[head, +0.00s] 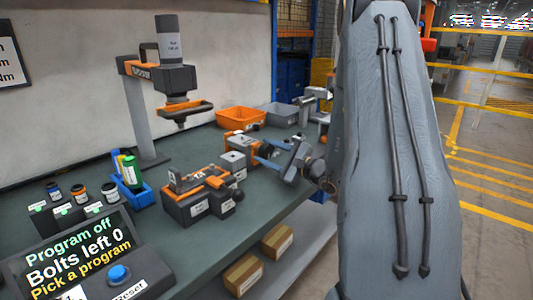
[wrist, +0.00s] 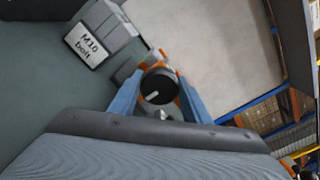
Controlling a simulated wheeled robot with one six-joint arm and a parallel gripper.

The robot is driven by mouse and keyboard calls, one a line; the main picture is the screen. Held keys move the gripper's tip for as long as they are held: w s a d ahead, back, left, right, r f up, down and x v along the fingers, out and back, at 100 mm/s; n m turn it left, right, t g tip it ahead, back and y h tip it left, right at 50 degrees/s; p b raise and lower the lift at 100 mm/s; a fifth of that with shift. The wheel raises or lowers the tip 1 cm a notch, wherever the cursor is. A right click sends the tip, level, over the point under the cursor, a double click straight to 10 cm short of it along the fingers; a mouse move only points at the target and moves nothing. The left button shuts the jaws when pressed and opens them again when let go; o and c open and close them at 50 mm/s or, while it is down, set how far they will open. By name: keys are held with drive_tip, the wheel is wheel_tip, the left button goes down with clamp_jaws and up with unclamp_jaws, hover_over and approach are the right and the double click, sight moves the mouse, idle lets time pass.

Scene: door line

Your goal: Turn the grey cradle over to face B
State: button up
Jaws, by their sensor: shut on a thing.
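My gripper (head: 260,152) reaches in from the right over the bench. In the wrist view its two blue fingers (wrist: 160,87) are shut on a round black knob with a white pointer mark (wrist: 153,97). Orange parts show behind the knob, on an orange-and-grey fixture (head: 238,147) at the bench's far part. I cannot tell for certain which one is the grey cradle or which face is up.
A grey block labelled "M10 bolt" (wrist: 90,42) is close to the held knob. An orange bin (head: 240,117) and a grey bin (head: 278,116) stand behind. A driver on a stand (head: 170,80) rises at the left. A panel (head: 75,262) reads "Program off".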

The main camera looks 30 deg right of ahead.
drive_tip(key=o, duration=1)
drive_tip(key=shift+a, duration=0.1)
drive_tip(key=shift+o, duration=0.2)
drive_tip(key=shift+s, duration=0.1)
drive_tip(key=v, duration=0.7)
drive_tip(key=shift+s+b, duration=0.15)
drive_tip(key=shift+b, duration=0.2)
drive_tip(key=shift+s, duration=0.15)
